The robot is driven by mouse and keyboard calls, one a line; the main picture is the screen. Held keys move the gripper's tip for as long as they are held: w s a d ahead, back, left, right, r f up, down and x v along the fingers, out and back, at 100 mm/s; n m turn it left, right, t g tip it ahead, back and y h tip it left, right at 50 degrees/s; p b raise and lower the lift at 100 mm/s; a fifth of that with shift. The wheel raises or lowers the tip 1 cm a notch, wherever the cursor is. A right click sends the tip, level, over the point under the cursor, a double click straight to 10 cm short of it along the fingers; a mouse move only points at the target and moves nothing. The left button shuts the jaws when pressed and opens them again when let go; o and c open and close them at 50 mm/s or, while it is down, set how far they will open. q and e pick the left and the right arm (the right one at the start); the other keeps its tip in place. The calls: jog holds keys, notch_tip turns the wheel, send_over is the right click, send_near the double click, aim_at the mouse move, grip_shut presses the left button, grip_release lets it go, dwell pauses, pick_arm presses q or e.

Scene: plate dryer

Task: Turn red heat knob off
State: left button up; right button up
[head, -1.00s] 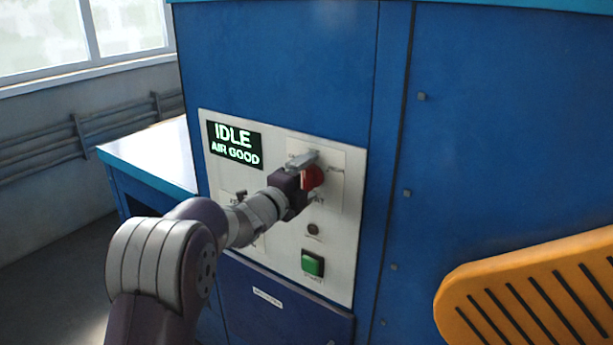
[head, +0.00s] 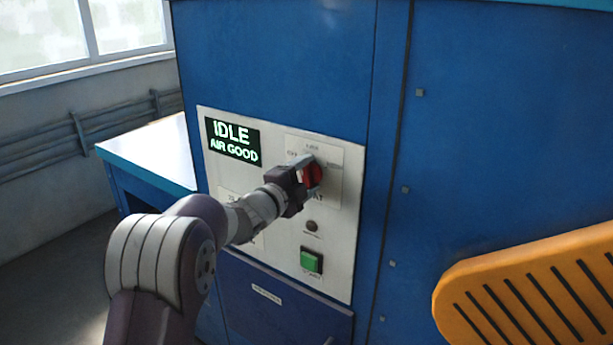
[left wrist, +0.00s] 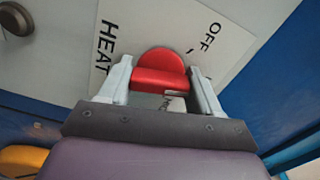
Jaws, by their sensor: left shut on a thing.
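The red heat knob (head: 312,174) is on the white control panel (head: 347,235) of the blue machine, right of the display. My left gripper (head: 304,172) is at the knob and partly covers it in the head view. In the left wrist view the red knob (left wrist: 160,72) sits between the two fingers of my left gripper (left wrist: 160,84), which is shut on it. The words HEAT and OFF show on the label plate around the knob. Where the knob points is hard to tell. My right gripper is not in view.
A display (head: 233,142) reads IDLE, AIR GOOD. A green button (head: 311,261) and a small dark round part (head: 312,226) lie below the knob. An orange slotted panel (head: 530,290) is at the lower right. A blue table (head: 150,155) stands at the left.

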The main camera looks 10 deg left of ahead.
pick_arm(q)
jog(key=n+p, duration=0.1)
jog(key=n, duration=0.3)
jog(key=shift+n, duration=0.3)
jog(key=n+p, duration=0.1)
jog(key=n, duration=0.2)
jog(key=shift+f+n, duration=0.1)
jog(key=shift+n, duration=0.7)
jog(key=shift+f, duration=0.2)
jog(key=o, duration=1)
jog(key=shift+o, duration=0.3)
jog(key=shift+a+r, duration=0.1)
jog(key=shift+s, duration=0.1)
